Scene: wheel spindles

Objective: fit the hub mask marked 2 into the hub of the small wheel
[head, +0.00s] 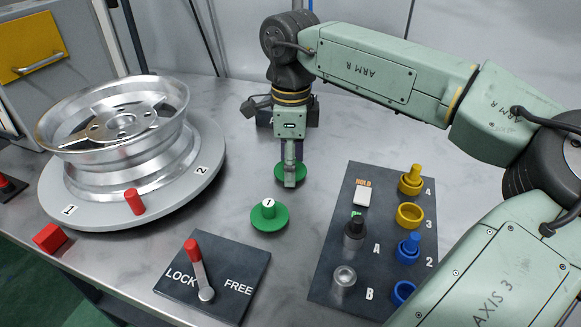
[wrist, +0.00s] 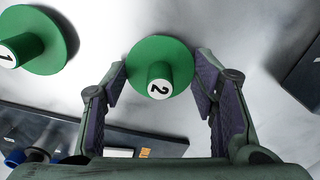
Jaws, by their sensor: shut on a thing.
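The hub mask marked 2 is a green disc with a raised round boss, seen in the wrist view (wrist: 160,52) and partly hidden under my gripper in the head view (head: 280,171). A silver wheel (head: 105,125) lies on a grey turntable (head: 190,190) at left, the hub holes facing up. Only this wheel is in view; its size class cannot be told. The turntable carries labels 1 and 2.
A green mask marked 1 (head: 268,218) lies in front of my gripper. A LOCK/FREE lever (head: 197,268) leans toward LOCK. A dark panel (head: 335,250) with yellow and blue parts stands at right. A red peg (head: 134,201) rises at the turntable's front edge.

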